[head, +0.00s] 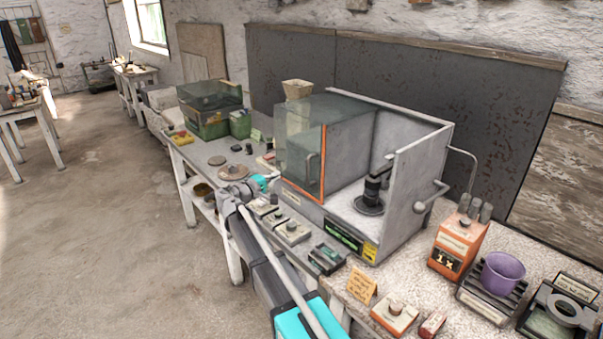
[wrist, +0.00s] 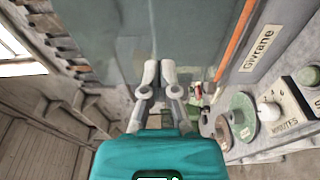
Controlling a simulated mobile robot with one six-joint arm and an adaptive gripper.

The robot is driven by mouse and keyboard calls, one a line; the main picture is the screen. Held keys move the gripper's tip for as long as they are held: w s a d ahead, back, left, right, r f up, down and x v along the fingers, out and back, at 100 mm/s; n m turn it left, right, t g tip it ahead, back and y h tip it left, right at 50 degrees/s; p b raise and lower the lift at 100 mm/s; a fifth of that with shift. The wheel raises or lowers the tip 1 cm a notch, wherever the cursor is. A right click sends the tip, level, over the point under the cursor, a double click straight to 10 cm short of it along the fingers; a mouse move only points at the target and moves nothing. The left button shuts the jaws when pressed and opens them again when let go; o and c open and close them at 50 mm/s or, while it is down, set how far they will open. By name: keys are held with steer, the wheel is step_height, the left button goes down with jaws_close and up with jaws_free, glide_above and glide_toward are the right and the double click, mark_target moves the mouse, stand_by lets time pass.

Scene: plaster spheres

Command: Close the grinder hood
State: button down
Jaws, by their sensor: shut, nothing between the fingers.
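The grinder hood (head: 297,150) is a see-through grey-green cover with an orange edge strip and a small handle. In the head view it sits at the left of the grey grinder housing (head: 415,180), whose front right is open. A black grinder spindle (head: 371,190) shows inside. My gripper (head: 272,180) is low at the left end of the hood, its fingertips hard to make out there. In the wrist view my gripper (wrist: 159,68) is shut and empty, its tips before the grey-green hood panel (wrist: 180,30). I cannot tell whether they touch it.
Control boxes with knobs (head: 292,232) line the bench front near my arm. A green-orange case (head: 206,110) stands at the back left. An orange box (head: 458,243) and purple cup (head: 502,272) stand at the right. Round discs (head: 233,172) lie left of the gripper.

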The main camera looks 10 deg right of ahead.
mark_target(304, 161)
steer(key=shift+d, duration=0.1)
stand_by(0.3)
steer(key=x, duration=1)
steer(key=shift+d, duration=0.1)
steer(key=shift+s+d, duration=0.2)
steer(key=shift+s, duration=0.8)
steer(key=shift+s+d, duration=0.25)
steer(key=shift+s, duration=0.7)
